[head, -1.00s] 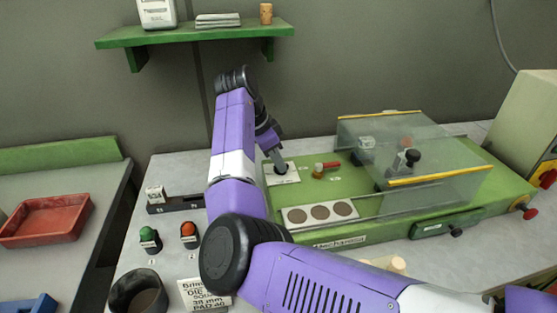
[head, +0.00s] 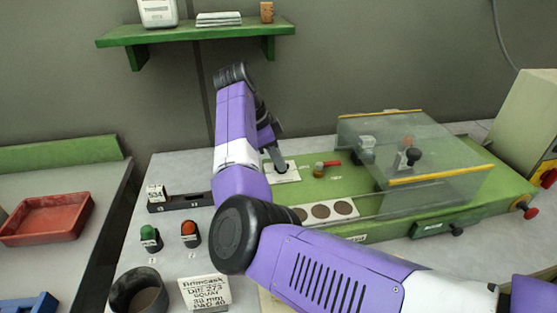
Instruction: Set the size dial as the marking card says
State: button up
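A white plate (head: 288,177) with a small dark knob (head: 281,168), which looks like the size dial, sits at the left end of the green machine. My gripper (head: 280,157) points down right over this knob. Whether its fingers touch or grip the knob is too small to tell, and the dial's setting cannot be read.
A red-handled lever (head: 328,164) is just right of the plate. A clear guard (head: 420,150) covers the machine's middle. A tray with round discs (head: 342,207) is partly behind my arm.

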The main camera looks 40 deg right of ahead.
jog(key=o, duration=0.3)
jog(key=shift+b+v, duration=0.3)
jog(key=shift+v, duration=3.6)
